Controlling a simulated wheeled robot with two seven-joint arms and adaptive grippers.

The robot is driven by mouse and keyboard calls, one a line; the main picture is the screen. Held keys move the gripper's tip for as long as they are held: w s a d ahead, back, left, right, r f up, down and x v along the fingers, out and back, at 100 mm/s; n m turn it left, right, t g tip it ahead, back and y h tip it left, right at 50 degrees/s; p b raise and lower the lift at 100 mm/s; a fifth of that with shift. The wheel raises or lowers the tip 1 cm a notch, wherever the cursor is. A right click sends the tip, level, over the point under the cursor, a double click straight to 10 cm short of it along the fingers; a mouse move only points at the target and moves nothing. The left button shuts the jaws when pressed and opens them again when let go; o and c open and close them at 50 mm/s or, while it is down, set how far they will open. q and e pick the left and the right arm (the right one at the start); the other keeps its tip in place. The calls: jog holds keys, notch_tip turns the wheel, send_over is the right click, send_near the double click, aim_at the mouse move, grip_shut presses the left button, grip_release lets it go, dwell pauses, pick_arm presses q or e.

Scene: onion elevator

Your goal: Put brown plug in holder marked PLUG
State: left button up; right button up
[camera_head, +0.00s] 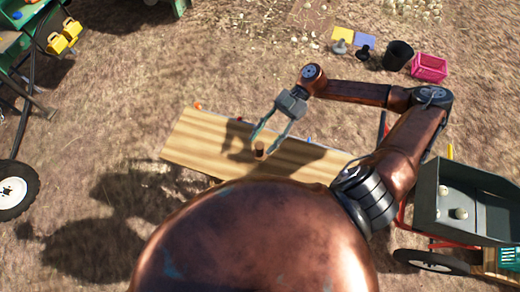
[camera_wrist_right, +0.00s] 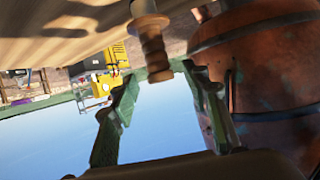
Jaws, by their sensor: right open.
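The brown plug (camera_head: 259,149) stands on the wooden board near its middle. In the right wrist view the plug (camera_wrist_right: 155,57) is a ridged brown peg with a pale wider part at one end. My right gripper (camera_head: 261,143) is open, with its fingers reaching down to the plug. In the right wrist view the open fingertips (camera_wrist_right: 159,74) are on either side of the plug's brown end, with gaps visible. I cannot make out a holder marked PLUG. My left gripper is not in view.
The wooden board (camera_head: 195,142) has small red and blue items at its far edge. A grey metal bin (camera_head: 452,195) is at the right. A black bucket (camera_head: 398,54) and pink crate (camera_head: 430,67) stand on the ground beyond. A green cart is at the left.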

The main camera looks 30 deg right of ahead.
aim_at(260, 152)
jog(key=shift+x, duration=1.25)
jog(key=shift+c, duration=0.5)
grip_shut()
